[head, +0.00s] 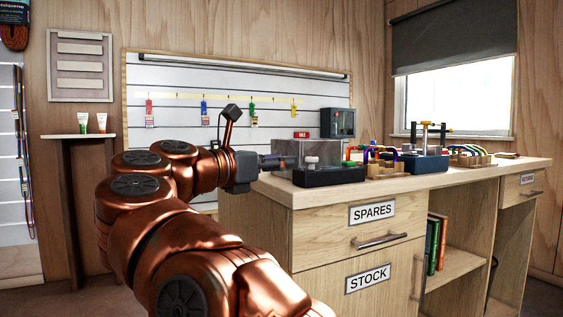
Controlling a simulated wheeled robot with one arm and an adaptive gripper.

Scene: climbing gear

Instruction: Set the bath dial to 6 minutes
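What looks like the bath, a clear-walled box on a dark base (330,177), stands at the near left end of the workbench. A small pale round knob (311,160) shows at its front; it may be the dial, but its marks are too small to read. My gripper (277,161) reaches in from the left at about the knob's height, with its dark fingertips close to the bath's left side. I cannot tell whether they touch it. The fingers are seen side-on and small, so their opening is unclear.
A small red sign (301,134) and a dark boxy device (338,123) are behind the bath. Racks of coloured gear (383,160) and a blue-based fixture (425,162) stand to its right. Drawers labelled SPARES (372,211) and STOCK (368,276) are below the worktop.

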